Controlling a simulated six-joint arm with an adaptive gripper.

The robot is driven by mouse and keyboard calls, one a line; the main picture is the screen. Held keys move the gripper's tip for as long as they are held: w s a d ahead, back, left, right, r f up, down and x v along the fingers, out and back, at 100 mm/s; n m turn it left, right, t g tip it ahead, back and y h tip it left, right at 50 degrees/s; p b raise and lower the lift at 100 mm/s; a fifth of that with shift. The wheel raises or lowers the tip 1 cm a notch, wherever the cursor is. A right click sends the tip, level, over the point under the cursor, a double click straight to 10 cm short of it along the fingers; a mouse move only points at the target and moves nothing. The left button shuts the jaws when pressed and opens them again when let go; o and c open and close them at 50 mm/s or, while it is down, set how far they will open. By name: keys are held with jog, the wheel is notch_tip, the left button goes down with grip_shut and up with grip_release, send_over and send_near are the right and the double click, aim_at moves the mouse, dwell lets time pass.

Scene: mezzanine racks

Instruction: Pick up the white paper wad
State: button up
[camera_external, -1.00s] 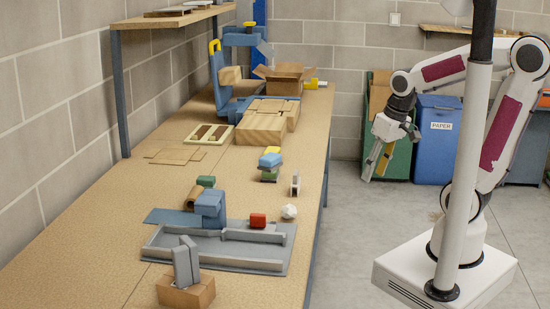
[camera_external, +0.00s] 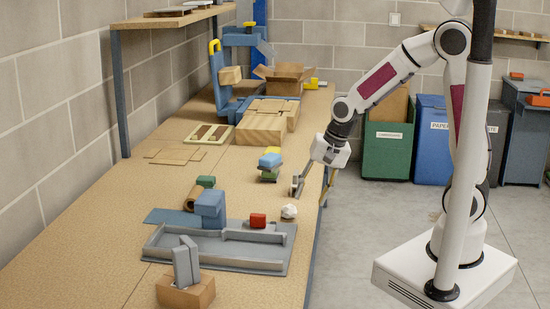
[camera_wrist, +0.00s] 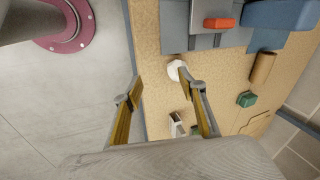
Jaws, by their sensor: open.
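The white paper wad (camera_external: 289,212) lies on the wooden bench top near its right edge, just right of the red block. It also shows in the wrist view (camera_wrist: 174,70), beyond my fingertips and close to the right one. My gripper (camera_external: 312,190) is open and empty, above the bench edge and a little behind and to the right of the wad. In the wrist view my gripper (camera_wrist: 158,88) has its two fingers spread wide, with nothing between the tips.
A grey tray (camera_external: 220,262) and a red block (camera_external: 258,220) sit beside the wad. A small upright metal piece (camera_wrist: 176,122) stands close to my fingers. Stacked blocks (camera_external: 270,165) are behind.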

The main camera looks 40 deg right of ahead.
aim_at(293, 205)
jog(key=shift+w+a+r+m+t+y, duration=0.15)
jog(key=shift+w+r+m+t, duration=0.1)
jog(key=shift+w+m, duration=0.3)
jog(key=shift+w+a+r+m+t+y, duration=0.1)
jog(key=shift+w+a+r+m+t, duration=0.15)
jog(key=shift+m, duration=0.4)
jog(key=shift+w+a+r+m+t+y, duration=0.1)
jog(key=shift+w+r+m, duration=0.1)
jog(key=shift+w+m, duration=0.35)
jog(key=shift+f, duration=0.1)
jog(key=shift+x, duration=1.2)
jog(key=shift+x, duration=2.6)
jog(key=shift+c, duration=0.4)
jog(key=c, duration=0.5)
